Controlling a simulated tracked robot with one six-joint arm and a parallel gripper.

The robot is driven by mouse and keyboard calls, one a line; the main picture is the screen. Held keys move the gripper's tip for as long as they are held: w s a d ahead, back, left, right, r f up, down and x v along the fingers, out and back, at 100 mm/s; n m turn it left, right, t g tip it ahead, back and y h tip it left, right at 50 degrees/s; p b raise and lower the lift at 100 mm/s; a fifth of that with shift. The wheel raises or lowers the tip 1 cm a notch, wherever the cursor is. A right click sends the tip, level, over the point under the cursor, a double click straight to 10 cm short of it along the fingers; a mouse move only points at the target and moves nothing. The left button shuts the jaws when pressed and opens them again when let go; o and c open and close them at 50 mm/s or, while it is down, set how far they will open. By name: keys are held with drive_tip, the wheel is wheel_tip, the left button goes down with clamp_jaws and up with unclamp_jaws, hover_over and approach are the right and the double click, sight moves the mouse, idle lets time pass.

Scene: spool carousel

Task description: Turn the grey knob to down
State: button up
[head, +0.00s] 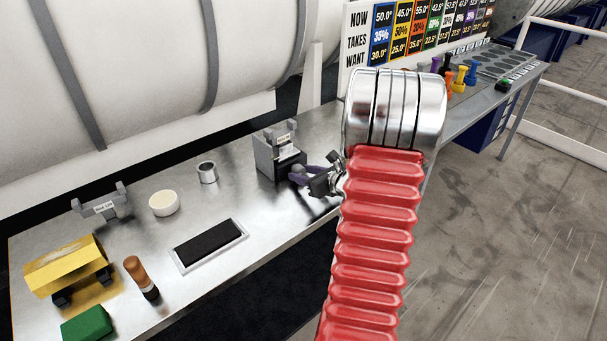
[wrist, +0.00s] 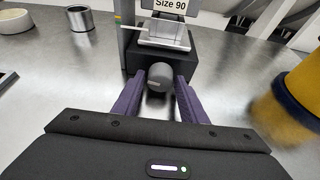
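The grey knob (wrist: 160,76) sticks out from the front of a black block with a grey stand (head: 283,158) on the bench. A small light mark shows on the left part of the knob's face in the wrist view. A "Size 90" label (wrist: 171,5) is above it. My gripper (head: 303,176) has purple fingers and is at the block's front. In the wrist view the fingers stand either side of the knob, with a narrow gap to each side, so the gripper looks open around it. In the head view the knob is hidden by my gripper.
A metal ring (head: 207,172), a white bowl (head: 164,203), a black pad (head: 209,245), a brown-topped cylinder (head: 141,278) and a yellow holder (head: 67,271) are on the bench (head: 240,215). A blurred yellow and dark blue object (wrist: 292,100) is close on the right in the wrist view.

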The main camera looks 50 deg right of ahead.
drive_tip(key=c, duration=0.7)
drive_tip(key=shift+c, duration=0.2)
drive_tip(key=shift+n+h, duration=0.5)
drive_tip(key=o, duration=1.1)
drive_tip(key=v, duration=1.3)
drive_tip(key=shift+s+r, duration=0.15)
drive_tip(key=shift+s, duration=0.2)
drive_tip(key=shift+c, duration=0.2)
